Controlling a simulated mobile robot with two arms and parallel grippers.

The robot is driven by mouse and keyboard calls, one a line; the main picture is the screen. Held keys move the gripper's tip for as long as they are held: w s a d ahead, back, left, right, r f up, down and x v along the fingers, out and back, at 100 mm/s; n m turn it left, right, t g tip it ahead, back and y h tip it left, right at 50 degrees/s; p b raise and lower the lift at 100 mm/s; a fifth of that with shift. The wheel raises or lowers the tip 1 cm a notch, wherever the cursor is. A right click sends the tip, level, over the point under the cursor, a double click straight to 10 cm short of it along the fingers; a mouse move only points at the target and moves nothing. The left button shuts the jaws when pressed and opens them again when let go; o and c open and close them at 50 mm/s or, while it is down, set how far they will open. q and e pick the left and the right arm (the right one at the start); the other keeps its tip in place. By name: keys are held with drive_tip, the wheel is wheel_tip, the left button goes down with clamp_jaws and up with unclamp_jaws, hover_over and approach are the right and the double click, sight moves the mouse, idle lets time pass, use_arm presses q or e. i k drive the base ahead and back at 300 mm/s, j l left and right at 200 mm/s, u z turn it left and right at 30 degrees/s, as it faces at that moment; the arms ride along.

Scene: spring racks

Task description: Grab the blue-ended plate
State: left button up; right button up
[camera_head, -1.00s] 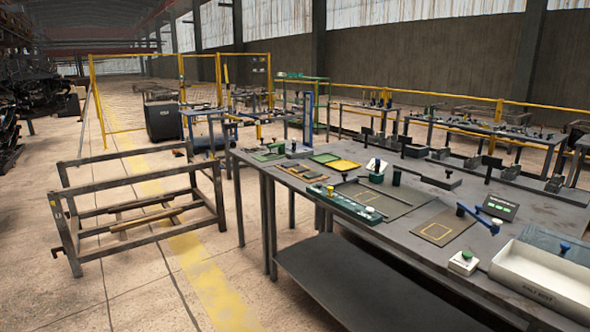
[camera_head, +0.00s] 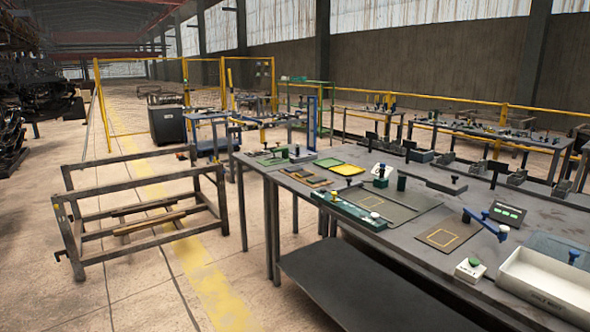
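A blue bar with dark blue ends (camera_head: 484,223) lies at an angle on the right part of the grey workbench, beside a small display. A green strip (camera_head: 348,210) with a blue knob and a pale knob lies along the bench's front edge. I cannot tell which of these is the blue-ended plate. Neither of my grippers is in view.
The workbench (camera_head: 400,238) fills the right side, with a white bin (camera_head: 548,283) and a green-button box (camera_head: 470,269) near its front. A lower shelf (camera_head: 350,285) sticks out below. A metal frame rack (camera_head: 140,205) stands left. The floor between them is open.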

sight(290, 170)
drive_tip(key=i+j, duration=0.15)
drive_tip(key=i, duration=0.35)
drive_tip(key=i+j+z, duration=0.15)
drive_tip(key=i, duration=0.35)
drive_tip(key=i+j, duration=0.25)
drive_tip(key=i, duration=0.25)
drive_tip(key=i+j+z, duration=0.15)
drive_tip(key=i, duration=0.35)
